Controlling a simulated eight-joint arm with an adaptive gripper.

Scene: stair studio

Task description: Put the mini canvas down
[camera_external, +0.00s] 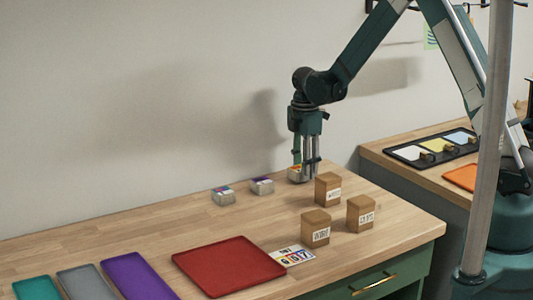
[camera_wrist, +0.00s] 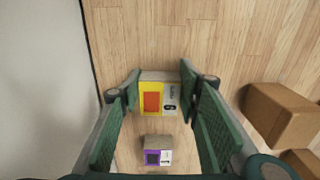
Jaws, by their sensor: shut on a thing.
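The mini canvas (camera_external: 296,173) is a small pale block with a yellow and orange picture on its face. In the wrist view the mini canvas (camera_wrist: 173,98) sits between the two green fingers. My gripper (camera_external: 304,170) points straight down near the table's back right edge, shut on this block; it also shows in the wrist view (camera_wrist: 160,84). The block is at or just above the wood, and I cannot tell whether it touches. Two similar small blocks stand to its left, one with a purple top (camera_external: 262,186) and one further left (camera_external: 222,197).
Three brown labelled boxes (camera_external: 327,188) (camera_external: 316,227) (camera_external: 360,213) stand in front and to the right. A red tray (camera_external: 228,266), a numbered card (camera_external: 292,256), and purple (camera_external: 140,278), grey (camera_external: 89,284) and teal (camera_external: 37,288) trays lie nearer. The table's left middle is clear.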

